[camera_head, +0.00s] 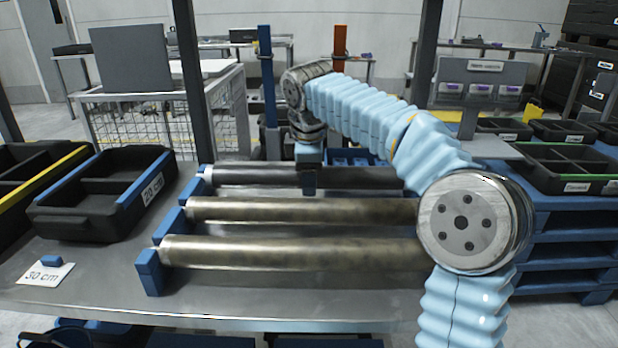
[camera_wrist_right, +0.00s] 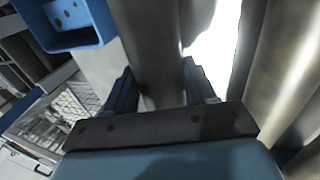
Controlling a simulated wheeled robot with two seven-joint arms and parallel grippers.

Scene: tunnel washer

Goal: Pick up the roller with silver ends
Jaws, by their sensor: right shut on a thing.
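Three long rollers lie side by side on the metal table in the head view. The far roller (camera_head: 250,176) is dark grey with a lighter, silvery left end; its right end is hidden behind my right arm. The middle roller (camera_head: 300,210) and the front roller (camera_head: 300,250) look brownish and metallic. My right gripper (camera_head: 309,182) points down over the far roller, with a finger in front of it. In the right wrist view, the gripper's fingers (camera_wrist_right: 160,92) stand on either side of a grey roller (camera_wrist_right: 150,45), shut on it. My left gripper is not in view.
Blue end brackets (camera_head: 148,270) hold the rollers' left ends. A black divided bin (camera_head: 105,195) and a "30 cm" card (camera_head: 45,274) lie left on the table (camera_head: 90,300). Blue pallets (camera_head: 570,250) and more bins stand at right. A dark upright post (camera_head: 190,80) rises behind the rollers.

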